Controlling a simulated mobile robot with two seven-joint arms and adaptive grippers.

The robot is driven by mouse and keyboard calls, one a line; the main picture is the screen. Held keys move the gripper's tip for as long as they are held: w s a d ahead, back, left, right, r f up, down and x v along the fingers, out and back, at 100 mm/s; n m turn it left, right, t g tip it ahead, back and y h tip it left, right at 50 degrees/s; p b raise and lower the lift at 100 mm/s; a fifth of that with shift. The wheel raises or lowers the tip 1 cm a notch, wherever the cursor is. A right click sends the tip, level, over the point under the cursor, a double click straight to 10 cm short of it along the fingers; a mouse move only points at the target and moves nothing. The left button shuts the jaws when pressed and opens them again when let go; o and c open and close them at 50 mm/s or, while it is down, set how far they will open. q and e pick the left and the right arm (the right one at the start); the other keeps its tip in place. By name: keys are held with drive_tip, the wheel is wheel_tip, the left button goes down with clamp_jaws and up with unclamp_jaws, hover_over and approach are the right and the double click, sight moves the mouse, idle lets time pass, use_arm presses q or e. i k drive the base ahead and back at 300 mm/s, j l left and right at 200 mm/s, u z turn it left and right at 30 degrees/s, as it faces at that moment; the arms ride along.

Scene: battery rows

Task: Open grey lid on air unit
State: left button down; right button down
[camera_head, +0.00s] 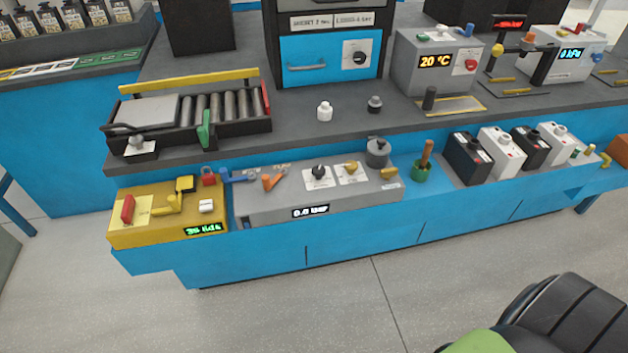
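A long grey unit (280,205) sits on the lower blue shelf, with a small white-lit display (311,211) that is hard to read. It looks like the air unit, but I cannot read a name on it. On its right end stands a round dark grey cap or pot with a knob on top (377,152); it looks seated, and may be the grey lid. A black knob (318,172) and a yellow knob (351,168) sit on white plates beside it. Orange and blue handles (272,182) are on its left end. Neither gripper shows in this view.
A yellow unit (160,226) stands left of the grey one. A green pot with a brown handle (422,168) and several black and white boxes (500,152) stand right. A roller tray (190,115) is on the counter above.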

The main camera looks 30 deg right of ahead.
sight(379, 147)
drive_tip(key=z, duration=1.3)
